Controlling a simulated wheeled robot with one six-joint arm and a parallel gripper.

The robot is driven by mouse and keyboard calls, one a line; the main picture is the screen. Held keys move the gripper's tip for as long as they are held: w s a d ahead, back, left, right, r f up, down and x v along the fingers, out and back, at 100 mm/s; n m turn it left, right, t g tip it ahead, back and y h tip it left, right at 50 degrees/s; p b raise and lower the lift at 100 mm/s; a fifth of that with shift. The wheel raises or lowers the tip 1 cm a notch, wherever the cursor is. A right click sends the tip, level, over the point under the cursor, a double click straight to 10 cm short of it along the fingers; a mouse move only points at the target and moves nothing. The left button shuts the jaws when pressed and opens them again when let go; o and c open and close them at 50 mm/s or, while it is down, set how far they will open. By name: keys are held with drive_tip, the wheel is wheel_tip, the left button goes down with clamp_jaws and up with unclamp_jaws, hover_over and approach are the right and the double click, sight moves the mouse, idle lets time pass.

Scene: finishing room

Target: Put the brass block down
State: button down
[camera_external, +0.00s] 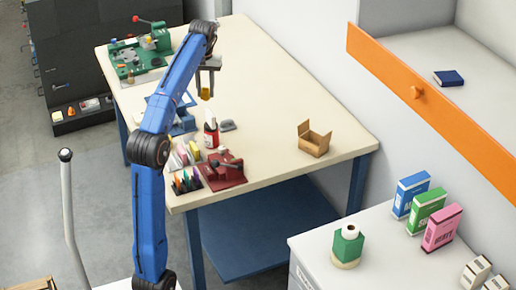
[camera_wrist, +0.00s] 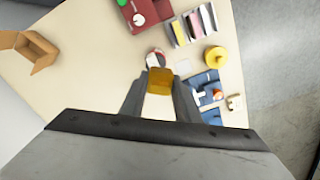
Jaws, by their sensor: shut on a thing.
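The brass block (camera_wrist: 160,80) is a small golden-brown block held between the two fingers of my gripper (camera_wrist: 160,98) in the wrist view. In the external view the brass block (camera_external: 205,94) hangs below my gripper (camera_external: 206,86), above the middle of the cream tabletop (camera_external: 270,90). The gripper is shut on the block. The gap between the block and the tabletop is hard to judge.
An open cardboard box (camera_external: 314,142) stands at the table's right. A red fixture (camera_external: 225,172), pen holder (camera_external: 186,182), red-and-white bottle (camera_external: 211,132) and grey item (camera_external: 227,125) are near the front. The tabletop's right half is mostly clear.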

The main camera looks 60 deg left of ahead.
drive_tip(key=w+d+f+m, duration=0.1)
drive_tip(key=w+d, duration=0.1)
drive_tip(key=w, duration=0.6)
drive_tip(key=w+d+f+m, duration=0.1)
drive_tip(key=w+d+m, duration=0.15)
drive_tip(key=w, duration=0.55)
drive_tip(key=shift+n, duration=0.45)
wheel_tip(320, 180, down, 21)
drive_tip(key=shift+s+d+f, duration=0.1)
drive_tip(key=shift+d+f, duration=0.05)
drive_tip(key=shift+f, duration=0.05)
drive_tip(key=shift+f, duration=0.15)
drive_tip(key=c, duration=1.4)
unclamp_jaws()
drive_tip(key=shift+o, duration=0.2)
wheel_tip(320, 180, up, 12)
drive_tip(key=shift+r, duration=0.2)
